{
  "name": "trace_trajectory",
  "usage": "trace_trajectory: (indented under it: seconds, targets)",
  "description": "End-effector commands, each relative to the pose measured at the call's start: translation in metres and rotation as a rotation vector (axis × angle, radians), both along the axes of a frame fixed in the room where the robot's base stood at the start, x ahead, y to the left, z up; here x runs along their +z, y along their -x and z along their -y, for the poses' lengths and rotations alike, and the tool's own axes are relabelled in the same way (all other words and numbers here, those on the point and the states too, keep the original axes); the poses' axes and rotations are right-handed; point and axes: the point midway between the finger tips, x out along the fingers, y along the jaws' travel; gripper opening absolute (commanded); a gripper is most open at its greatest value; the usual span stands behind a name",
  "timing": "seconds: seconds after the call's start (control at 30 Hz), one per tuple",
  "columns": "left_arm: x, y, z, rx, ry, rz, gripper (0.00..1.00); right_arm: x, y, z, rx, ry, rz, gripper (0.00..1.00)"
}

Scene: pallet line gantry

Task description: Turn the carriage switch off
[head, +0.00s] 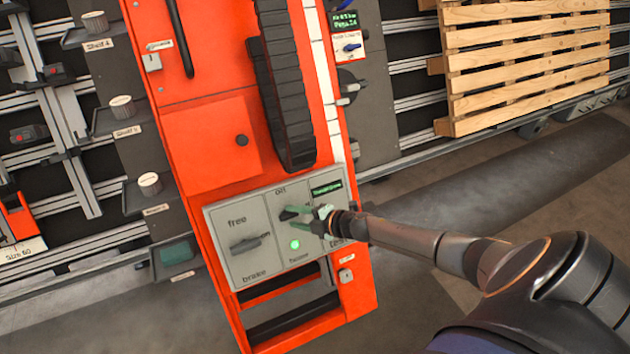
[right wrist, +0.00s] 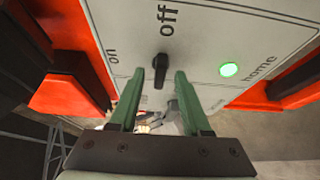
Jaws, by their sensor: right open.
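The grey switch panel (head: 232,225) is on the lower front of the orange gantry column. A black switch knob (right wrist: 161,71) shows in the right wrist view, with "off" above it and "on" to its left. The knob lines up roughly with the "off" label; which end is its pointer I cannot tell. My right gripper (head: 308,213) is at this panel, its green fingers open. In the right wrist view the fingers (right wrist: 165,78) are either side of the knob; I cannot tell whether they touch it. The gripper mostly hides this knob in the head view. My left gripper is not in view.
A second knob (head: 249,243), marked "free" and "brake", is on the panel's left. A green lamp (head: 295,244) marked "home" glows below my gripper. A black cable chain (head: 287,90) hangs above the panel. A wooden pallet (head: 530,60) stands at the upper right.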

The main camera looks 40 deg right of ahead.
Motion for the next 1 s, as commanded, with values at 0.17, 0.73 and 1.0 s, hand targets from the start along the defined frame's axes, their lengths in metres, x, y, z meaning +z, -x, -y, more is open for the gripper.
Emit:
trace_trajectory:
  seconds: [0.17, 0.73, 1.0]
  targets:
    - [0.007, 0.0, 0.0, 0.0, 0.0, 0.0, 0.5, 0.013, 0.028, 0.009, 0.002, 0.001, -0.004, 0.47]
    - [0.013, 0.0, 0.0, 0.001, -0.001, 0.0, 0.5, 0.044, 0.091, 0.028, 0.003, 0.001, -0.001, 0.47]
    - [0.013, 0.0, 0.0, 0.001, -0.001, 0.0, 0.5, 0.047, 0.095, 0.03, 0.003, 0.001, 0.0, 0.47]
